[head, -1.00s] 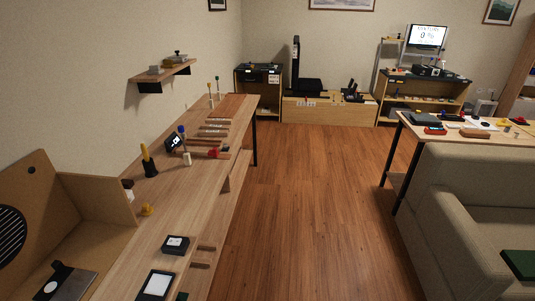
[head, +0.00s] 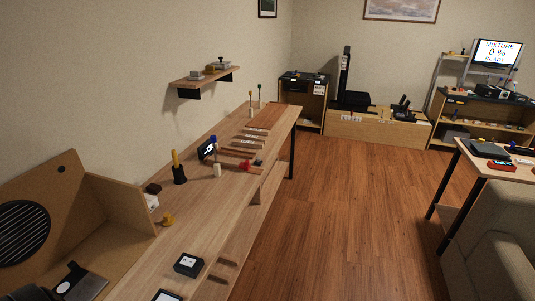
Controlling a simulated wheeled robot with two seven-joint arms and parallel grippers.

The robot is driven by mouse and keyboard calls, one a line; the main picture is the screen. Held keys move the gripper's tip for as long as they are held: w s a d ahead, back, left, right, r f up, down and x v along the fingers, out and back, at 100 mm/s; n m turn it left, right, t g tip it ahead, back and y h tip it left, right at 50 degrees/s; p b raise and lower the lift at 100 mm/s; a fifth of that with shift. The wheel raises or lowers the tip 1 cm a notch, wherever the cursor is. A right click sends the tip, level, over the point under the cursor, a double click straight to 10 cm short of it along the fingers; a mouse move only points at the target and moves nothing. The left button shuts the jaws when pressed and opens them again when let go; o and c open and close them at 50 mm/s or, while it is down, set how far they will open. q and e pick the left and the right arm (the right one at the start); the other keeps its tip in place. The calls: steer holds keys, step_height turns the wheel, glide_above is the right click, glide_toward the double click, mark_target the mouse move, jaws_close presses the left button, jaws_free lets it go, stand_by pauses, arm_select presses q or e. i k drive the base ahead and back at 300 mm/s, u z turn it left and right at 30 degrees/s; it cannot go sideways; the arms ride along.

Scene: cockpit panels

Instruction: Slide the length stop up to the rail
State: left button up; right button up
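A long wooden bench (head: 205,226) runs along the left wall. On its far half lie several wooden strips, one of them a labelled strip (head: 250,139). A red piece (head: 245,166) and a small dark blue piece (head: 258,162) sit at a nearer strip. A blue-topped white post (head: 216,165) stands beside a small dark display (head: 206,149). I cannot tell at this size which piece is the length stop or which is the rail. Neither of my grippers shows in the head view.
A yellow-handled tool (head: 178,167) stands upright on the bench, with a yellow knob (head: 168,220) and a black box (head: 188,265) nearer. A wooden enclosure (head: 120,200) fills the bench's near left. A sofa (head: 495,255) and table stand right. The wooden floor (head: 335,220) between is clear.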

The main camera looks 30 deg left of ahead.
mark_target(246, 166)
steer(key=u, duration=0.1)
steer(key=i, duration=1.25)
steer(key=u, duration=1.35)
steer(key=i, duration=0.9)
steer(key=u, duration=0.85)
